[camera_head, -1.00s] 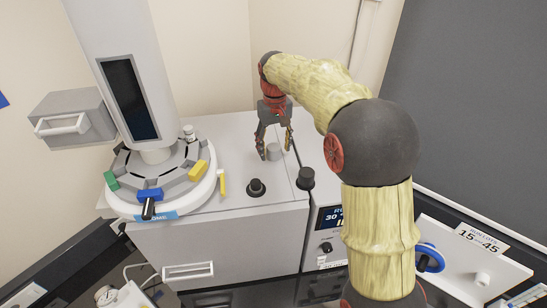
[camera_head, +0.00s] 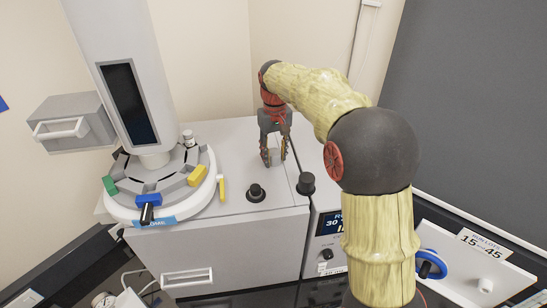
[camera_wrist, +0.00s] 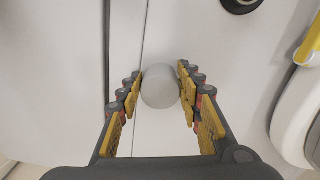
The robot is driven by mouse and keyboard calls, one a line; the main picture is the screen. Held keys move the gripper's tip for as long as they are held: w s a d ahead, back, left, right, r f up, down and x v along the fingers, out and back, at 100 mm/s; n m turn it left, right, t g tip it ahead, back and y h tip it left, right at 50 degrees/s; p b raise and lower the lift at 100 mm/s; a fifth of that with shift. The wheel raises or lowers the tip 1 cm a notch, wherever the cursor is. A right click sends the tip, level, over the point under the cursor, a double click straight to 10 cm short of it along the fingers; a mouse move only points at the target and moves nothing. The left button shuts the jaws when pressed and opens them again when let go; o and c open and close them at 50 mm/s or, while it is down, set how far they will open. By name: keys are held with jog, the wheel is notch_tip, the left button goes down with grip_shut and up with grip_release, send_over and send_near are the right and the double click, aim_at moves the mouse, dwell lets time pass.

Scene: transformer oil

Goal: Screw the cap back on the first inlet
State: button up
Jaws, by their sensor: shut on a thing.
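A light grey round cap (camera_wrist: 160,87) sits between the fingertips of my gripper (camera_wrist: 160,90) in the wrist view, with both fingers against its sides. In the head view my gripper (camera_head: 274,160) points down at the top of the white cabinet (camera_head: 235,150), and its fingers mostly hide the cap. I cannot tell whether the cap still rests on the surface. A black round fitting (camera_head: 256,192) stands in front of my gripper, and a taller black one (camera_head: 306,183) stands to its right. It is unclear which of these is the first inlet.
A round carousel (camera_head: 160,190) with coloured blocks and a tall column with a dark screen (camera_head: 130,98) stand at the left. A yellow piece (camera_head: 221,188) sticks up beside the carousel. The cabinet top behind my gripper is clear.

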aim_at(275, 153)
jog(key=c, duration=0.3)
jog(key=shift+c, duration=0.2)
jog(key=shift+r+p, duration=1.9)
jog(key=shift+r, duration=0.65)
jog(key=o, duration=0.5)
jog(key=c, duration=0.7)
jog(key=shift+o, duration=0.2)
jog(key=shift+s+a+r+m+b, duration=0.4)
jog(key=shift+s+a+b, duration=0.4)
jog(key=shift+s, duration=1.55)
jog(key=shift+s+a+r+m+b, duration=0.4)
jog(key=shift+s+a+b, duration=0.4)
jog(key=shift+s, duration=1.55)
jog(key=shift+s+a+r+m+b, duration=0.45)
jog(key=shift+s+a, duration=0.6)
jog(key=shift+s, duration=1.3)
